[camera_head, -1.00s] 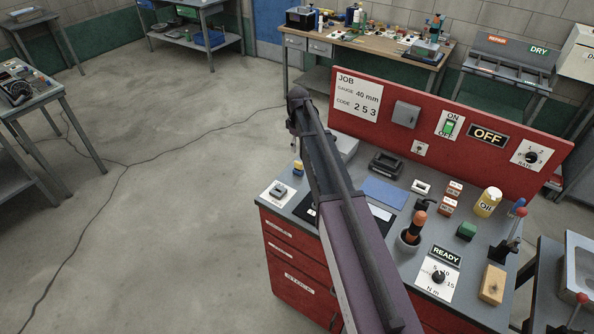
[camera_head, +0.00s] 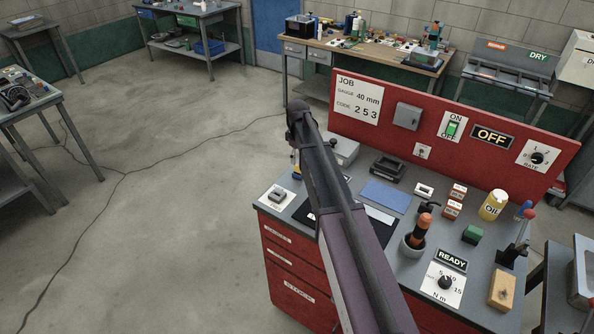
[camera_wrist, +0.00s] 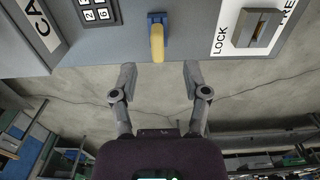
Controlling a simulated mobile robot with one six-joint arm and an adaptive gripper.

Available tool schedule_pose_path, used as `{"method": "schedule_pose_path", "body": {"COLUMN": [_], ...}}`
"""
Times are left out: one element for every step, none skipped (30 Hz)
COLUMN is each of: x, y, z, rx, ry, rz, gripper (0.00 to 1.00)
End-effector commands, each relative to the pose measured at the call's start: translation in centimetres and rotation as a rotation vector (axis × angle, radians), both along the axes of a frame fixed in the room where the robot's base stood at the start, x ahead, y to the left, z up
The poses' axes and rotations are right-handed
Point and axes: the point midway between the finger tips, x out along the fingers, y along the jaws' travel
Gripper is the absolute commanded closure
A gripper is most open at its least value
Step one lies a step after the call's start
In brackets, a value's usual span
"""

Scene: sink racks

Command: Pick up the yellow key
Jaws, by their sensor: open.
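The yellow key (camera_wrist: 157,42) shows in the wrist view at top centre, at the edge of a grey surface. Blue material shows at its upper end. My gripper (camera_wrist: 157,80) is open and empty, with one finger on each side below the key; the key's tip is near the gap between the fingertips. In the head view, my dark arm reaches over the red workbench (camera_head: 284,247) and hides part of its top. A small yellow and blue spot shows beside the arm there; I cannot tell whether it is the key.
In the wrist view, a keypad (camera_wrist: 97,12) lies left of the key and a LOCK switch plate (camera_wrist: 256,28) lies right. In the head view, a red panel (camera_head: 460,135) stands at the back of the bench. Open floor lies left of the bench.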

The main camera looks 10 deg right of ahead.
Motion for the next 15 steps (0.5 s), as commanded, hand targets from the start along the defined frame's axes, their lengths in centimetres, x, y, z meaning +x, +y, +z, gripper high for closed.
{"method": "schedule_pose_path", "body": {"x": [0.0, 0.0, 0.0, 0.0, 0.0, 0.0, 0.0, 0.0, 0.1, 0.1, 0.1, 0.1, 0.1, 0.1, 0.1], "y": [0.0, 0.0, 0.0, 0.0, 0.0, 0.0, 0.0, 0.0, 0.0, 0.0, 0.0, 0.0, 0.0, -0.1, -0.1], "z": [0.0, -0.1, -0.1, -0.2, -0.3, -0.5, -0.6, -0.8, -1.0, -1.2, -1.4, -1.8, -2.0, -2.2, -2.6], "rx": [0.000, 0.000, 0.000, 0.000, 0.000, 0.000, 0.000, 0.000, 0.000, 0.000, 0.000, 0.000, 0.000, 0.000, 0.000], "ry": [0.000, 0.000, 0.000, 0.000, 0.000, 0.000, 0.000, 0.000, 0.000, 0.000, 0.000, 0.000, 0.000, 0.000, 0.000], "rz": [0.000, 0.000, 0.000, 0.000, 0.000, 0.000, 0.001, 0.001, 0.001, 0.001, 0.001, 0.001, 0.001, 0.001, 0.001], "gripper": [0.40, 0.40, 0.40, 0.40, 0.40, 0.40, 0.40, 0.40, 0.40, 0.40, 0.40, 0.40, 0.40, 0.40, 0.40]}}
